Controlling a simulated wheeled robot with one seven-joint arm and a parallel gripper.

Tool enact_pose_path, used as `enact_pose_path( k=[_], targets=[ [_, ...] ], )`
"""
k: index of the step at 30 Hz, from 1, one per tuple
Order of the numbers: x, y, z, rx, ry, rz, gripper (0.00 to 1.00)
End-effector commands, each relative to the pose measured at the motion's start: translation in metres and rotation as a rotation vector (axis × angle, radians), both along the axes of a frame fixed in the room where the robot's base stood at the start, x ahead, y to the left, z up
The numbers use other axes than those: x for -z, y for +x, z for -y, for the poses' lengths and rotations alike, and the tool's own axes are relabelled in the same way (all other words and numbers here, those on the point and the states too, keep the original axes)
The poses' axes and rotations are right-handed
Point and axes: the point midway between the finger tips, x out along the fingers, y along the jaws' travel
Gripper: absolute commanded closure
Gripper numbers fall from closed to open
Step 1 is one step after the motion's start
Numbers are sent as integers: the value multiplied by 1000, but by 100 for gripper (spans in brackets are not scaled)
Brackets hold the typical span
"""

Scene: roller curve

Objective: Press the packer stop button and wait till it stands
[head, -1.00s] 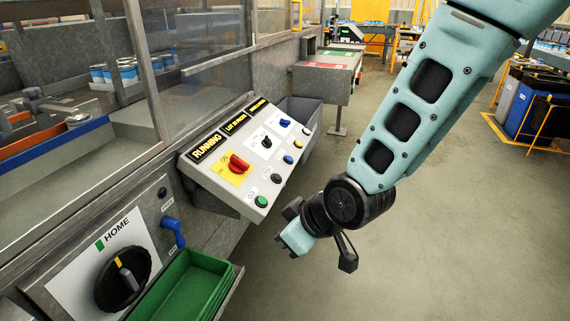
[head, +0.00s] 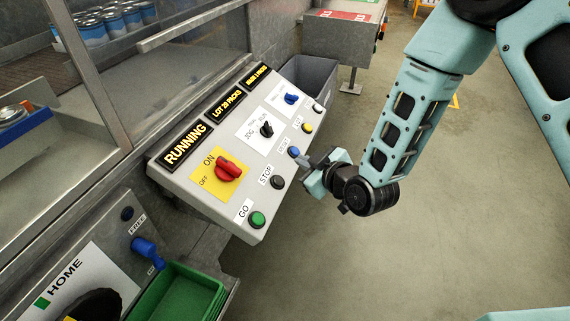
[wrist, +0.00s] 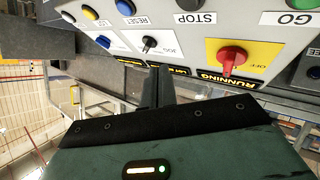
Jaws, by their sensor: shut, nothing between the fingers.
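The grey sloped control panel (head: 225,205) stands in the middle of the head view. Its dark stop button (head: 278,182) lies beside the "STOP" label, between the green GO button (head: 257,219) and the blue RESET button (head: 294,152). The wrist view shows the stop button (wrist: 190,4) upside down at the top edge. The left display (head: 185,145) reads "RUNNING". My gripper (head: 308,168) is shut and empty at the panel's right edge, close to the RESET button and to the right of the stop button. I cannot tell whether it touches the panel.
A red rotary switch (head: 229,172) on a yellow plate and a black selector (head: 266,129) stick up from the panel. A green tray (head: 178,293) and a blue handle (head: 146,250) are at lower left. A grey bin (head: 308,78) stands behind. Open floor lies to the right.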

Motion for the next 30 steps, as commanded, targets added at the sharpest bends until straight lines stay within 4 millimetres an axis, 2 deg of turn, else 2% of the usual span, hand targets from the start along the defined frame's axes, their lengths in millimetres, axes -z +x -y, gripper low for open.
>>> enact_pose_path(
  k=[16,30],
  targets=[
    [5,2,-1,2,3,13,100],
    [58,11,-28,2,4,12,100]
  ],
)
